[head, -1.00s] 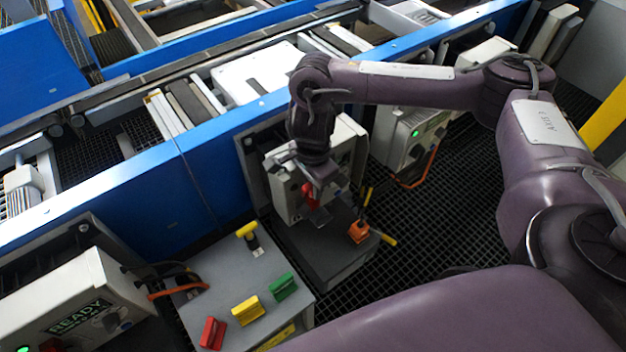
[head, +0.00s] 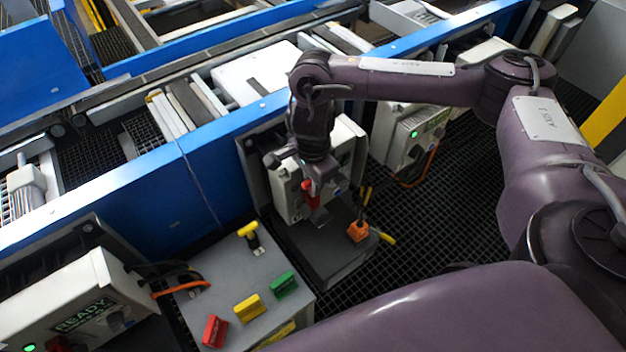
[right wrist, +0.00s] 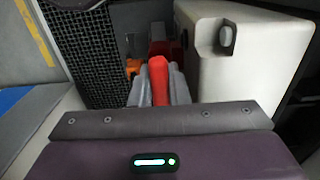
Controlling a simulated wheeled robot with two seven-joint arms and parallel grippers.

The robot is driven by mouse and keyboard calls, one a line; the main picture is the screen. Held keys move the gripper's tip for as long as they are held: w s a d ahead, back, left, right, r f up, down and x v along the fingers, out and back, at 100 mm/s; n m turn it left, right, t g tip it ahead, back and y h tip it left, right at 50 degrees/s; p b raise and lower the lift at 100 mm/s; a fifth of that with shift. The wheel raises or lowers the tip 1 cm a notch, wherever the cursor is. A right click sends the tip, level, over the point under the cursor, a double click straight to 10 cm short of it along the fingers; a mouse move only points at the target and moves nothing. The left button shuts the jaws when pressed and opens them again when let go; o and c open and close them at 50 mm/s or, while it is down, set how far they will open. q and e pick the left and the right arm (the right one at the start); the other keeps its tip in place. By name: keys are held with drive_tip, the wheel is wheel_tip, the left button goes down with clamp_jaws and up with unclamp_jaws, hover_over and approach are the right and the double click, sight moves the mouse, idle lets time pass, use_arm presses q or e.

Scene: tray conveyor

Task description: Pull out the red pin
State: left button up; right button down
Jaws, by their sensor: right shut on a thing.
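The red pin (head: 309,192) shows at the front of a pale control box (head: 284,196) in the middle of the head view. In the right wrist view the red pin (right wrist: 158,80) stands upright between the two grey fingers. My right gripper (head: 315,203) reaches down in front of the box, shut on the red pin; it also shows in the right wrist view (right wrist: 160,88). The pin's far end is hidden, so I cannot tell how deep it sits. My left gripper is not in view.
A grey table (head: 200,306) at the lower left carries red (head: 214,331), yellow (head: 249,308) and green (head: 283,285) blocks and a yellow-handled thing (head: 248,232). An orange block (head: 358,232) sits right of my gripper. The blue conveyor rail (head: 145,190) runs behind.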

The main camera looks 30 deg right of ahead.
drive_tip(key=shift+r+p, duration=1.95)
drive_tip(key=shift+r, duration=0.2)
wheel_tip(320, 180, up, 4)
drive_tip(key=p, duration=0.4)
